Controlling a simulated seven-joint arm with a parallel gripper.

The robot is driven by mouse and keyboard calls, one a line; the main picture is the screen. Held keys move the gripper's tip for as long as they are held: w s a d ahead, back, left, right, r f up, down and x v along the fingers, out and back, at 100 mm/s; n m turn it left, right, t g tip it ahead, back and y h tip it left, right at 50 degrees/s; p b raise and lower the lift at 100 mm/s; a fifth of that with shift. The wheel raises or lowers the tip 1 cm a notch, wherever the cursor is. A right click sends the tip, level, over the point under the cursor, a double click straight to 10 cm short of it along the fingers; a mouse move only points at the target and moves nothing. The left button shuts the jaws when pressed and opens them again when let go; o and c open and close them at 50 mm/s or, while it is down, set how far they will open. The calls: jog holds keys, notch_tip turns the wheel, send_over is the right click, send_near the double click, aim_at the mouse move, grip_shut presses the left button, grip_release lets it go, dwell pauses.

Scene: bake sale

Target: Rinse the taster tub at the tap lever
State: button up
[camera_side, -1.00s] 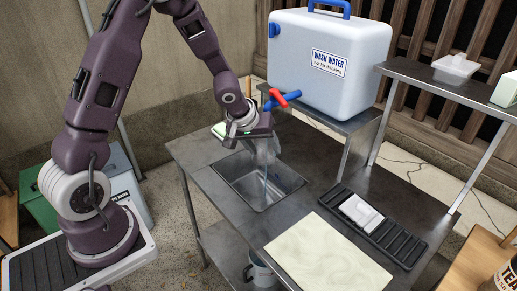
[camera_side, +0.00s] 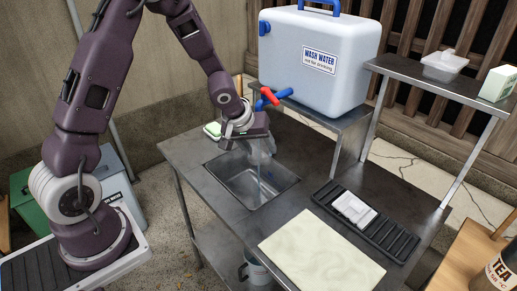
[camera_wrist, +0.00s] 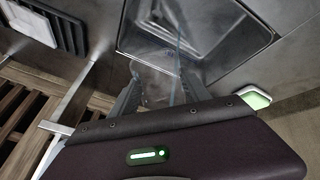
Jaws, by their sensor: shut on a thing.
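In the wrist view the tub (camera_wrist: 155,84) shows faintly between the two fingers (camera_wrist: 160,95). The tap has a red lever (camera_side: 269,96) and blue parts, at the lower front of the wash water container (camera_side: 345,80).
A green-and-white sponge (camera_side: 211,130) lies left of my gripper. A black rack (camera_side: 392,238) with a white item (camera_side: 354,209) and a pale board (camera_side: 320,255) are on the counter.

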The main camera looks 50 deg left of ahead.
jog(key=shift+a, duration=0.1)
jog(key=shift+s+a, duration=0.1)
jog(key=shift+a, duration=0.4)
jog(key=shift+d, duration=0.1)
jog(key=shift+d, duration=0.5)
jog(key=shift+a, duration=0.6)
jog(key=s+d, duration=0.1)
jog(key=s, duration=0.7)
